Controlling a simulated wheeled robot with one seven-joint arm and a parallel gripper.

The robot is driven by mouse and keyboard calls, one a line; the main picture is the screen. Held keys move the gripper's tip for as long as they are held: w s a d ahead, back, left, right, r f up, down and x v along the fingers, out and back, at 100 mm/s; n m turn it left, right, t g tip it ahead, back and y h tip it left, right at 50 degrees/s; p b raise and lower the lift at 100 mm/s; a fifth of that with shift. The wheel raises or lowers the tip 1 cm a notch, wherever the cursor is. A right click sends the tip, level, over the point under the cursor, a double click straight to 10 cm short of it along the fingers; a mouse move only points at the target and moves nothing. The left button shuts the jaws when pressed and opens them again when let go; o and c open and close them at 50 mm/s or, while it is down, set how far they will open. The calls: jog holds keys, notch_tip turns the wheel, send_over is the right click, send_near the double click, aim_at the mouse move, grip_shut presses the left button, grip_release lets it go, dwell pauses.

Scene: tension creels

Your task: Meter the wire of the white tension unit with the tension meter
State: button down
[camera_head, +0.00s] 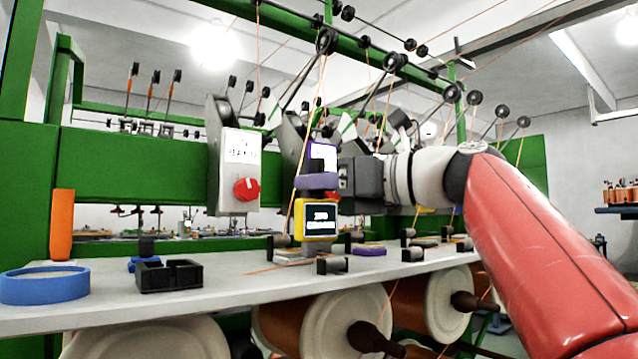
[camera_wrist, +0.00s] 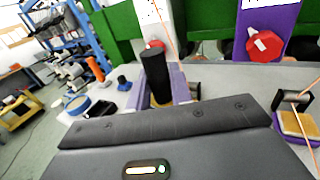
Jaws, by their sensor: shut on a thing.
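The tension meter (camera_head: 318,220) has a yellow frame and a dark display with small pale text. My gripper (camera_head: 317,182) is shut on it, with purple fingers above the display. In the wrist view my gripper (camera_wrist: 168,85) has its fingers either side of the meter's black upright part (camera_wrist: 156,76). The white tension unit (camera_head: 240,165) stands left of the meter, with a label and red knob; it also shows in the wrist view (camera_wrist: 150,15). An orange wire (camera_head: 297,195) runs down close to the meter's left side. Contact between meter and wire cannot be told.
A purple tension unit (camera_wrist: 270,25) with a red knob is close to the right of the white one. The pale shelf (camera_head: 225,297) carries a blue ring (camera_head: 45,287), a black holder (camera_head: 168,276) and small rollers (camera_head: 332,265). Wire spools (camera_head: 330,325) sit below.

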jog(key=shift+r, duration=0.15)
notch_tip(320, 180, up, 4)
jog(key=p, duration=0.4)
jog(key=shift+r, duration=1.35)
dwell(0.4)
